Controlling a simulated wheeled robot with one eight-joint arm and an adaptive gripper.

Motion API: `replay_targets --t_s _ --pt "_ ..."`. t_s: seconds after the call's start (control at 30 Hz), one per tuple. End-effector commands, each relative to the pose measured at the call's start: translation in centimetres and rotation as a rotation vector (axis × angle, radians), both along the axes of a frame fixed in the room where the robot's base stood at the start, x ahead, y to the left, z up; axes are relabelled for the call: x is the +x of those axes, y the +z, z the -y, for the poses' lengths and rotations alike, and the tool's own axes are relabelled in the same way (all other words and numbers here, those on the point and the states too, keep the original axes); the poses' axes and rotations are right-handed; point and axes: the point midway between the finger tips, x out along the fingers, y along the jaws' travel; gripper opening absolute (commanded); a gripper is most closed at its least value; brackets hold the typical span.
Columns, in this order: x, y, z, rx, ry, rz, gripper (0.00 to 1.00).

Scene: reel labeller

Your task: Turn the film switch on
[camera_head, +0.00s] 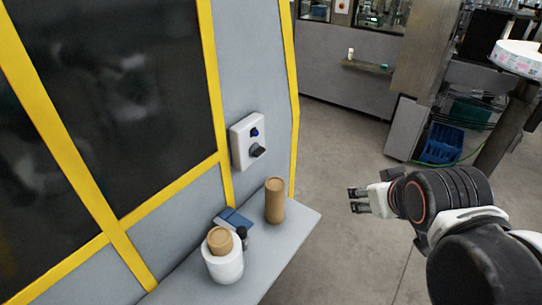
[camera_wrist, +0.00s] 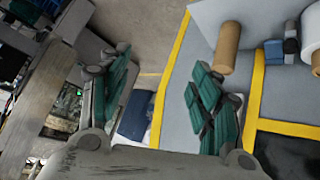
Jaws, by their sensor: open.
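A white switch box (camera_head: 247,142) is fixed on the grey panel between yellow frame bars. It carries a small blue knob (camera_head: 254,132) above and a larger dark rotary handle (camera_head: 257,151) below. I cannot read any label on it. My gripper (camera_head: 353,200) is to the right of the box, well apart from it, over the open floor. In the wrist view my gripper (camera_wrist: 163,100) has its two teal-padded fingers spread wide with nothing between them.
A grey shelf (camera_head: 285,238) runs below the switch box. On it stand a brown cardboard tube (camera_head: 274,200), a white roll (camera_head: 222,262) with a brown core, and a blue item (camera_head: 233,218). A blue crate (camera_head: 442,146) sits on the floor at the back right.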

Motion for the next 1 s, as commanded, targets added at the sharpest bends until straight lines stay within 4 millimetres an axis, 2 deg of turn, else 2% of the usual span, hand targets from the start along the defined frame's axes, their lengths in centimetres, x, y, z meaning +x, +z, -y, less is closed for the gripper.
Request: replay_targets --t_s 0.27,0.43,0.57,0.67,0.8,0.9,1.0 --pt "5.7 2.5 2.8 -0.246 0.095 0.162 0.58" --pt "10.9 5.3 4.6 -0.52 0.204 0.31 0.58" --pt "15.0 7.7 5.1 -0.8 0.317 0.438 0.58" --pt "17.5 9.1 4.8 -1.022 0.408 0.525 0.58" --pt "20.2 10.0 3.2 -1.333 0.544 0.637 0.58" --pt "21.5 9.7 1.4 -1.558 0.646 0.713 0.58" --pt "22.3 8.5 -0.7 -1.782 0.752 0.79 0.58"
